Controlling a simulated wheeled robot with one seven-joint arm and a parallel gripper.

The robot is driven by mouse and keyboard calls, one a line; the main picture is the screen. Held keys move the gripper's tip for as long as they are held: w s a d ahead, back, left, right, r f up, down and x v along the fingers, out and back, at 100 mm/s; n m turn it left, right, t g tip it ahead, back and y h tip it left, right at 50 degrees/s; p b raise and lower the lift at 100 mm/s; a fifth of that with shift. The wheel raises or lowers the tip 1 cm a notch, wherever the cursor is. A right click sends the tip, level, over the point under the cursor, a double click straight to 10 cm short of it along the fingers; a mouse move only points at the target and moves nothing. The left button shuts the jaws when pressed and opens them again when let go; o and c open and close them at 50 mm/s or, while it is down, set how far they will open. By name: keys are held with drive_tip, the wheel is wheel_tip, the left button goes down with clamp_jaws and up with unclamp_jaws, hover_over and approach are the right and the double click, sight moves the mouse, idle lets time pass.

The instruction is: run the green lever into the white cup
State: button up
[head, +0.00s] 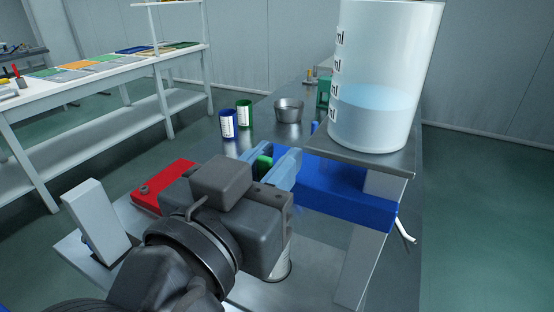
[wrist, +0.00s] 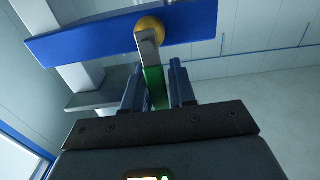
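The green lever (wrist: 154,86) stands between the two fingers of my gripper (wrist: 158,88) in the wrist view. Its pale metal arm runs up to a round yellow hub (wrist: 150,27) on the blue panel bar. In the head view, a bit of the lever's green (head: 263,164) shows between the blue-grey fingers of my gripper (head: 272,163). The fingers are close on either side of the lever; whether they press on it I cannot tell. A whitish cylinder, likely the white cup (head: 281,263), stands on the metal surface below my gripper, mostly hidden behind it.
The blue bar (head: 345,193) crosses right of my gripper. A large beaker of pale blue liquid (head: 373,110) stands on the shelf above it. A red block (head: 164,186) is at left.

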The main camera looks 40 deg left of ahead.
sight(262, 176)
drive_tip(key=shift+o, duration=1.4)
drive_tip(key=b+v, duration=0.1)
drive_tip(key=v, duration=0.6)
drive_tip(key=shift+s, duration=0.4)
drive_tip(key=shift+w+d+f, duration=0.1)
